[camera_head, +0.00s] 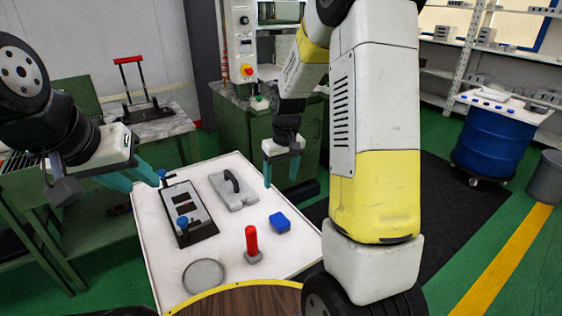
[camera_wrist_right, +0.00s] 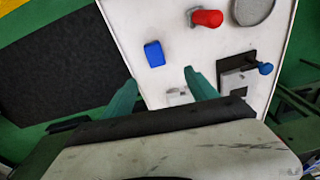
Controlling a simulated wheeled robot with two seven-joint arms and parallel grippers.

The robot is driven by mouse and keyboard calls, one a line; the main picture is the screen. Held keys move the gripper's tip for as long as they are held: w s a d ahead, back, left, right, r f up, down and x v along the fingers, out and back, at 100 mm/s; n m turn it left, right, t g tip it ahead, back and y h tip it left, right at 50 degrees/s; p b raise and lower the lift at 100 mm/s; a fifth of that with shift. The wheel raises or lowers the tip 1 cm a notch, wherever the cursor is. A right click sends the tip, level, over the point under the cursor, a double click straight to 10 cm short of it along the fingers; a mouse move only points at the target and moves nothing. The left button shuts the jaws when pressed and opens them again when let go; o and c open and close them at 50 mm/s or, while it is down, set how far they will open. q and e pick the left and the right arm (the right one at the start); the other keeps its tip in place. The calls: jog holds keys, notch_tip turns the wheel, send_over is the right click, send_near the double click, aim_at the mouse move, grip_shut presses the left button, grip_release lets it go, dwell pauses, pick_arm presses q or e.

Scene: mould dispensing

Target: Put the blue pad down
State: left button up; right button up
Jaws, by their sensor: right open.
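The blue pad (camera_head: 280,222) lies on the white tabletop (camera_head: 158,232), right of the red-handled tool. In the right wrist view the blue pad (camera_wrist_right: 154,54) shows beyond my fingertips, with nothing around it. My right gripper (camera_head: 281,170) is open and empty. It hangs near the table's far right edge, behind the pad and apart from it. Its two teal fingers (camera_wrist_right: 160,77) also show spread in the right wrist view. My left gripper (camera_head: 146,179) is at the table's left edge, beside the black-framed mould; its teal fingers look apart and empty.
Bare tabletop surrounds the pad. A green machine cabinet (camera_head: 235,135) stands behind.

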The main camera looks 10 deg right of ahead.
jog(key=s+a+r+m+t+y, duration=0.1)
jog(key=s+r+t, duration=0.4)
jog(key=s+r, duration=1.4)
jog(key=s+m, duration=0.1)
jog(key=s, duration=0.1)
jog(key=shift+s+a+r+m+y, duration=0.2)
jog(key=shift+s+a+m+y, duration=0.1)
jog(key=shift+s+a, duration=0.1)
jog(key=shift+o, duration=0.4)
